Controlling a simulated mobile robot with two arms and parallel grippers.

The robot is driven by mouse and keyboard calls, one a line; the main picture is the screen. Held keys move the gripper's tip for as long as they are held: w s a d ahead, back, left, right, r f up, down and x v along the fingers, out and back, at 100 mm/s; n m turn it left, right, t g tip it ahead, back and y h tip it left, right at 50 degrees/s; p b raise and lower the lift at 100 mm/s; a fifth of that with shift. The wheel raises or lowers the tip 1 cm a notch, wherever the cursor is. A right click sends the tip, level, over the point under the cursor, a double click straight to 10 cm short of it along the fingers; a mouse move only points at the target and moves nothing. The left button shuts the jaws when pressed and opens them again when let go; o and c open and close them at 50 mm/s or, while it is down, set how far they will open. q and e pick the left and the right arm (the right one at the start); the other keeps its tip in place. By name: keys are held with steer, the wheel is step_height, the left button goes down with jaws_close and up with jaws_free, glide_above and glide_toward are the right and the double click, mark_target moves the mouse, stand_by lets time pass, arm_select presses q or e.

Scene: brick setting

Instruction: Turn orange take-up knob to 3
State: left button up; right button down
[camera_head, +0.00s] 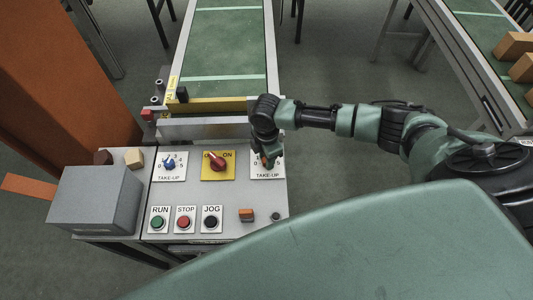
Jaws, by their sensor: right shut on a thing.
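The right take-up plate (268,174) is white, on the right of the grey control panel (190,190). Its knob is largely hidden behind my right gripper (267,160), with a little orange showing at the fingertips. My right gripper points down over this plate and is shut on the knob. The knob's pointer and most of its scale are hidden, so I cannot tell its setting. A second take-up plate on the left has a blue knob (169,164). My left gripper is not in view.
Between the take-up plates is a red switch (218,161) on a yellow plate. Below are RUN (158,222), STOP (184,222) and JOG (211,222) buttons and a small orange block (246,215). A grey box (95,200) stands at left; a green conveyor (225,45) lies behind.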

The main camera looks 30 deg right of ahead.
stand_by(0.5)
steer(key=c, duration=1)
jaws_free()
steer(key=shift+c, duration=0.2)
step_height(320, 180, up, 8)
steer(key=shift+f+b, duration=0.1)
steer(key=shift+b, duration=0.6)
steer(key=shift+s, duration=0.1)
